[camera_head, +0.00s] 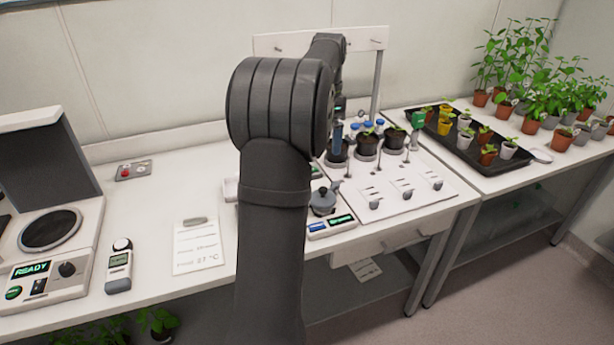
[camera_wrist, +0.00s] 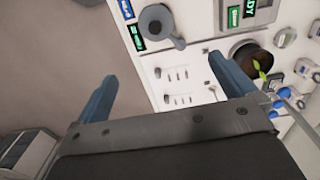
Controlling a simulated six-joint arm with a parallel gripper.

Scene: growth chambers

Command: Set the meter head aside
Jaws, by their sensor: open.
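My gripper (camera_wrist: 162,68) is open, its two blue fingers wide apart with nothing between them. In the head view my arm covers most of it. A grey round piece with a short handle (camera_head: 322,200) sits near the bench's front edge beside a small display unit (camera_head: 331,225); it also shows beyond the fingertips in the wrist view (camera_wrist: 160,25). A handheld meter (camera_head: 119,265) with a white round top lies at the left. I cannot tell which of these is the meter head.
A white panel with several small fittings (camera_head: 395,208) lies right of the grey piece, with dark plant pots (camera_head: 367,147) behind it. A READY instrument (camera_head: 50,270) stands at the left. A printed card (camera_head: 198,247) lies on the bench. A black seedling tray (camera_head: 462,150) is on the right bench.

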